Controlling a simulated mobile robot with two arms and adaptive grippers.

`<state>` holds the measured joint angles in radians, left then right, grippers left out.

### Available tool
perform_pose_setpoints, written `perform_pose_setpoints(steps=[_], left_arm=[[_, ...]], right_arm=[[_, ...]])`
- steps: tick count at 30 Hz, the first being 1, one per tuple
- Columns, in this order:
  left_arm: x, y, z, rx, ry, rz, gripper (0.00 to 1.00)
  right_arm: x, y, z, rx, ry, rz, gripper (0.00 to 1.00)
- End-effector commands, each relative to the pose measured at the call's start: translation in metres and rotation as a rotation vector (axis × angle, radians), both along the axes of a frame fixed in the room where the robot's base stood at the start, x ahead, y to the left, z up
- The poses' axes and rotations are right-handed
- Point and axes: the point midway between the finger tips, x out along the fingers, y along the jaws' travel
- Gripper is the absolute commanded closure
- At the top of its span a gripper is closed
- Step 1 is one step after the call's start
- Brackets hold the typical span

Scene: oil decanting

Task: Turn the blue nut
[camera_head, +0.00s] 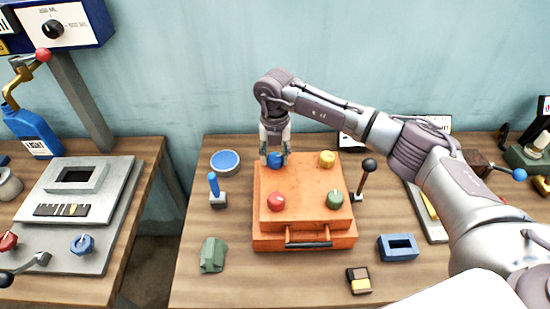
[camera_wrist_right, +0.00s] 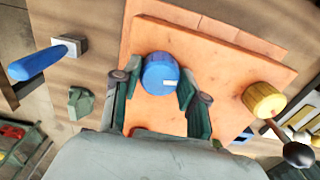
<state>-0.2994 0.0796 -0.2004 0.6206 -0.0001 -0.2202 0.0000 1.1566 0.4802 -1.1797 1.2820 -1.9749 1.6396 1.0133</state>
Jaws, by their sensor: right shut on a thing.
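The blue nut (camera_head: 275,159) sits at the back left of an orange box top (camera_head: 306,190). My right gripper (camera_head: 274,160) points down over it, with a finger on either side. In the right wrist view the blue nut (camera_wrist_right: 159,73) is a round knob with a small white mark, between the two fingers of my right gripper (camera_wrist_right: 158,85). The right gripper is shut on the nut. My left gripper is in neither view.
The box also bears a yellow nut (camera_head: 327,158), a red nut (camera_head: 276,201) and a green nut (camera_head: 335,200). A blue-handled lever (camera_head: 214,185) stands left of it, a black-knobbed lever (camera_head: 366,175) right. A blue block (camera_head: 398,248) lies front right.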

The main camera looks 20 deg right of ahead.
Motion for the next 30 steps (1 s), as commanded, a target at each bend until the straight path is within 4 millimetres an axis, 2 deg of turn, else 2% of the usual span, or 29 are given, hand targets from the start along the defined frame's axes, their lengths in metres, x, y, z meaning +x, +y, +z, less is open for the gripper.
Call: perform_pose_setpoints(steps=[15, 21, 30], left_arm=[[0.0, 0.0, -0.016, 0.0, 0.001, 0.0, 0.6], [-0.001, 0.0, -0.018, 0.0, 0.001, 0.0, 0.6], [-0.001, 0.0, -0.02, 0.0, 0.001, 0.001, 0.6]], right_arm=[[0.002, 0.0, 0.001, 0.002, -0.005, -0.469, 0.92], [0.002, -0.001, 0.002, 0.001, -0.005, -0.598, 0.92], [0.002, -0.001, 0.002, 0.002, -0.006, -0.7, 0.92]])
